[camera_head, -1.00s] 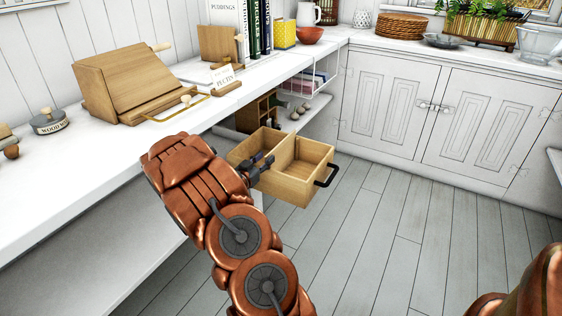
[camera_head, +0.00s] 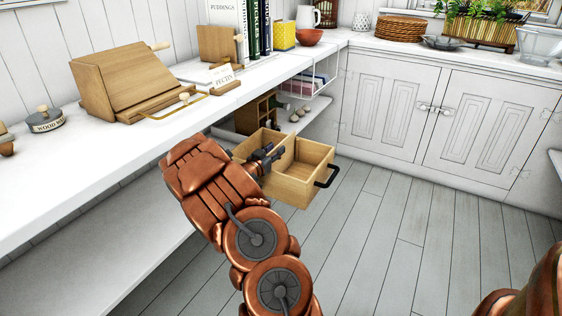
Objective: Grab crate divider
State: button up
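The light wooden crate (camera_head: 294,192) with a black handle juts out below the white counter. The crate divider (camera_head: 286,154) is a thin upright wooden panel across its middle, partly hidden by my gripper. My gripper (camera_head: 272,154) is dark grey and sits over the crate's left compartment, its fingers pointing at the divider. The fingers look spread with a small gap, and nothing shows between them. From this view I cannot tell whether a finger touches the divider.
The white counter (camera_head: 60,178) runs along the left above the crate. A small wooden rack (camera_head: 256,116) and a shelf (camera_head: 310,118) with small items stand behind it. White cupboards (camera_head: 440,120) close off the back. The plank floor (camera_head: 400,240) to the right is clear.

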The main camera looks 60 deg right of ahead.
jog(key=shift+c, duration=0.3)
grip_shut()
dwell(0.5)
